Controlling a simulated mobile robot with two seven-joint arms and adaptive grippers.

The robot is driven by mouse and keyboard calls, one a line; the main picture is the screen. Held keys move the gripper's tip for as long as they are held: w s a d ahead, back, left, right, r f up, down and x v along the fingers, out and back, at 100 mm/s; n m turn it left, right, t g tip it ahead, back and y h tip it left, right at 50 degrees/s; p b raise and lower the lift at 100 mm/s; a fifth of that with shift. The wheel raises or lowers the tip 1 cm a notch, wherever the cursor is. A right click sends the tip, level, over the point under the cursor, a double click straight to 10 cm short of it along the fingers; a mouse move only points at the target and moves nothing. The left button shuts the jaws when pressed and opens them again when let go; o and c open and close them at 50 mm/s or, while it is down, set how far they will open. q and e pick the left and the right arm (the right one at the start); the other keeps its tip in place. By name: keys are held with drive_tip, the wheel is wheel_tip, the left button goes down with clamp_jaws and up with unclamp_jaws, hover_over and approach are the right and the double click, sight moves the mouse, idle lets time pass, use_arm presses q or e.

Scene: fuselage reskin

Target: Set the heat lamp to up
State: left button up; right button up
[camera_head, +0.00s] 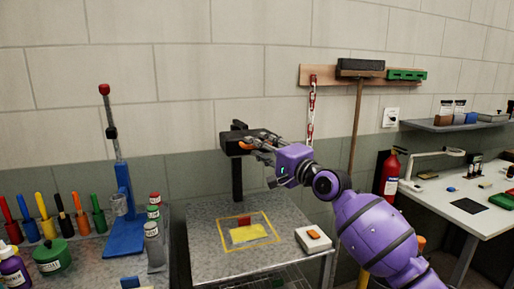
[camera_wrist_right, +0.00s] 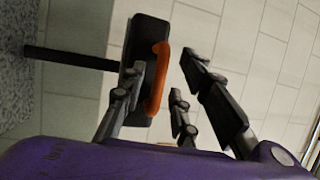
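The heat lamp (camera_head: 238,142) is a flat black head on a black post (camera_head: 237,180) at the back of a grey table. Its orange handle (camera_head: 246,145) sticks out at the front; the handle (camera_wrist_right: 157,80) shows large in the right wrist view beside the black lamp head (camera_wrist_right: 150,35). My right gripper (camera_head: 262,147) reaches in from the right, close to the handle. In the wrist view its fingers (camera_wrist_right: 163,66) are apart, with the handle between them, nearer the left finger. I cannot tell whether that finger touches it. My left gripper is out of view.
Below the lamp, a yellow frame (camera_head: 222,234) surrounds a yellow and red piece on the grey table (camera_head: 205,215). A white box with an orange button (camera_head: 314,238) sits at the right edge.

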drive_tip(key=shift+w+a, duration=0.35)
drive_tip(key=shift+w, duration=0.35)
clamp_jaws()
